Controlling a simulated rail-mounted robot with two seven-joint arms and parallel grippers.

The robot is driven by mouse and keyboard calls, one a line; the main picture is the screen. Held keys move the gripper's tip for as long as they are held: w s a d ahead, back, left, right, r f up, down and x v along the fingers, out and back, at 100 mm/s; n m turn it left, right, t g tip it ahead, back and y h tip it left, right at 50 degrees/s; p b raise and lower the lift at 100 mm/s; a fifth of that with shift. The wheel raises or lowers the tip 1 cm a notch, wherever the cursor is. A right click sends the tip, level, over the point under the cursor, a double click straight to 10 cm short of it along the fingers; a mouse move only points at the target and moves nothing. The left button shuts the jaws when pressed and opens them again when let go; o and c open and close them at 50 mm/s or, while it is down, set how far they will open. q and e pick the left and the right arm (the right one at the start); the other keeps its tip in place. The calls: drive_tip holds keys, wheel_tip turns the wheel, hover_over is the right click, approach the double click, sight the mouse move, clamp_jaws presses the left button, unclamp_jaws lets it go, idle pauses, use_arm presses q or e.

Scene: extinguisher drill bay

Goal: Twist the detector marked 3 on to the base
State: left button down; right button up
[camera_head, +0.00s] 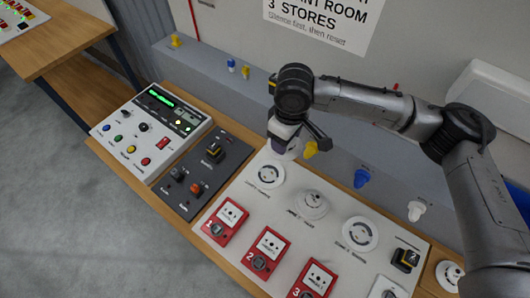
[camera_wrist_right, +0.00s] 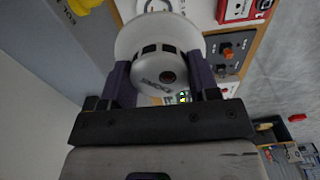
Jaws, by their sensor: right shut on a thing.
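My right gripper (camera_head: 287,138) comes in from the right and is shut on a white round smoke detector (camera_wrist_right: 160,45). In the wrist view its two dark fingers (camera_wrist_right: 163,85) press on either side of it. No number is readable on the detector. It is held above the white board, near the leftmost round base (camera_head: 267,173), which looks empty. The middle base (camera_head: 312,203) carries a domed white detector. The right base (camera_head: 360,233) looks flat and empty. My left gripper is not in view.
Red call points (camera_head: 225,221) line the board's front edge. A control panel (camera_head: 152,130) and a dark switch plate (camera_head: 195,175) stand to the left. Another white round part (camera_head: 448,273) sits at the right. Coloured fittings, including a yellow one (camera_head: 310,149), line the grey ledge behind.

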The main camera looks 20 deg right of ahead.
drive_tip(key=shift+w+a+f+n+p, duration=0.35)
drive_tip(key=shift+w+f+n, duration=0.55)
drive_tip(key=shift+f+n, duration=3)
drive_tip(key=shift+w+a+f+n+p, duration=0.3)
drive_tip(key=shift+w+f+n, duration=0.55)
drive_tip(key=shift+f+n, duration=3)
drive_tip(key=shift+w+a+f+n+p, duration=0.2)
drive_tip(key=shift+w+a+f+n, duration=1)
drive_tip(key=shift+n, duration=4.85)
drive_tip(key=f, duration=0.1)
drive_tip(key=d+f+b, duration=0.1)
drive_tip(key=f+b, duration=0.1)
drive_tip(key=shift+s+d+f, duration=0.2)
drive_tip(key=shift+s+f, duration=0.05)
drive_tip(key=shift+s, duration=0.05)
drive_tip(key=shift+f+b, duration=0.45)
drive_tip(key=shift+b, duration=0.2)
drive_tip(key=shift+p, duration=0.5)
